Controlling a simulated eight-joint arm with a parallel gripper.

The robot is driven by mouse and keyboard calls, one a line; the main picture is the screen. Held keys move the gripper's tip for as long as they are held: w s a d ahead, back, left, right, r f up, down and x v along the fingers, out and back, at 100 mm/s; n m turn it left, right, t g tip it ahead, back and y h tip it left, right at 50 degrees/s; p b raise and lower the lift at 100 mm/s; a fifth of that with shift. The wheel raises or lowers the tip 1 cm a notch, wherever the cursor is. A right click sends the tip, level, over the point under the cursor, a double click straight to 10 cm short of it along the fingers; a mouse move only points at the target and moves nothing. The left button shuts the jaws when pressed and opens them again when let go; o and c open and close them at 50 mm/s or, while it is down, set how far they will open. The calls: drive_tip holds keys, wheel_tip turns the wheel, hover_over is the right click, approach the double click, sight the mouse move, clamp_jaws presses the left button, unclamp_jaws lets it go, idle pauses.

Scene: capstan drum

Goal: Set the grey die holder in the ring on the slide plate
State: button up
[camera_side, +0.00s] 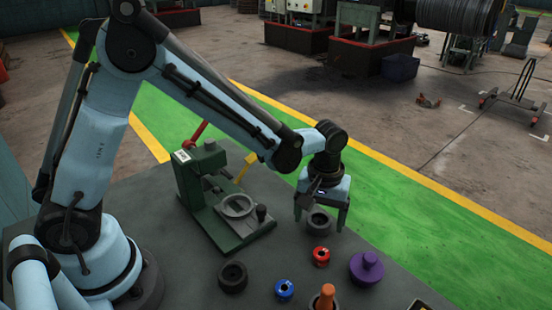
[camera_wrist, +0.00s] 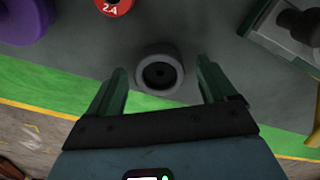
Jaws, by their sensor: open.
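The grey die holder (camera_side: 319,222), a short round cup with a dark hole in its middle, stands on the dark bench. In the wrist view the grey die holder (camera_wrist: 148,82) sits between the two fingers, with a gap on each side. My gripper (camera_side: 320,216) is open and empty, pointing down over it; how far down the fingertips reach is hard to tell. The ring (camera_side: 238,206) is an empty metal ring on the slide plate (camera_side: 247,229), at the foot of a green press, left of my gripper.
A red die (camera_side: 321,256) and a purple knobbed piece (camera_side: 366,270) stand in front of my gripper. A black round holder (camera_side: 233,277), a blue die (camera_side: 284,290) and an orange-handled tool (camera_side: 327,298) are nearer the camera. The green press (camera_side: 200,175) rises at the left.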

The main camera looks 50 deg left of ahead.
drive_tip(key=c, duration=1.5)
drive_tip(key=shift+r, duration=0.1)
